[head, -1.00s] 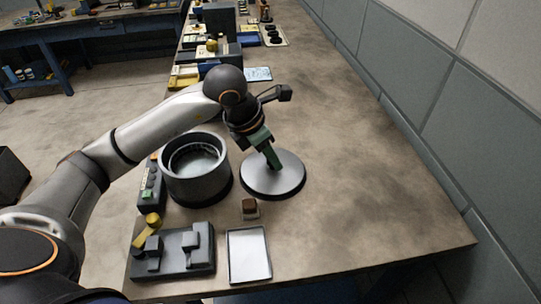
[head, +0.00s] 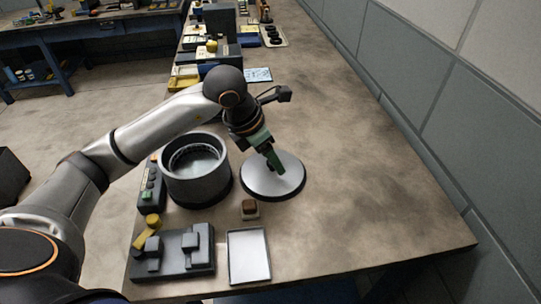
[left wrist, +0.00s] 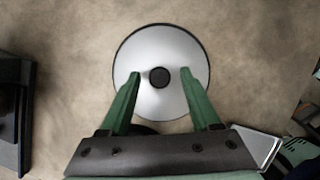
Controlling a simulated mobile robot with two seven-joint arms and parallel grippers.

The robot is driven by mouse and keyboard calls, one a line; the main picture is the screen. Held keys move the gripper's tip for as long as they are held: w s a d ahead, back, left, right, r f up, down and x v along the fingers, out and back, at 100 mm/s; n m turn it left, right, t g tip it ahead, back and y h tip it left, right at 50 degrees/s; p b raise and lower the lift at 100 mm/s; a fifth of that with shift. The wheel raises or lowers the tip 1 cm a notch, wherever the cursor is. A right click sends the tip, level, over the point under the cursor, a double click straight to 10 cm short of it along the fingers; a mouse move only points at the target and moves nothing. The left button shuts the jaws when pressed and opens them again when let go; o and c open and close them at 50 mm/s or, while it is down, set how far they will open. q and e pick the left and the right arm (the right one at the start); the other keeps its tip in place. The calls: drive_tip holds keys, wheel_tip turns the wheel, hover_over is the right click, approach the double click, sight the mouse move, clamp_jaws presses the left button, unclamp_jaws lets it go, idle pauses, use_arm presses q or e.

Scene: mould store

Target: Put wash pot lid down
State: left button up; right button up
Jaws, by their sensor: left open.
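The wash pot lid (head: 287,178) is a round pale disc with a dark rim, lying flat on the bench to the right of the wash pot. In the left wrist view the lid (left wrist: 160,45) shows whole, with its dark round knob (left wrist: 159,77) at the centre. My left gripper (head: 274,168) is over the lid. Its green fingers (left wrist: 160,73) stand apart on either side of the knob, with a gap at each side. The wash pot (head: 196,185) is a dark grey cylinder, open at the top. My right gripper is not in view.
A control box with buttons (head: 151,188) stands left of the pot. In front are a dark fixture (head: 173,266), a yellow-topped lever (head: 152,221), a small brown-topped block (head: 249,208) and a white tray (head: 248,257). The bench right of the lid is clear up to the wall.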

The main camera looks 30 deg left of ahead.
use_arm(q)
drive_tip(key=v, duration=1.1)
drive_tip(key=shift+s+r+p, duration=0.15)
drive_tip(key=shift+r+p, duration=0.15)
drive_tip(key=shift+r, duration=0.05)
drive_tip(key=shift+a, duration=0.1)
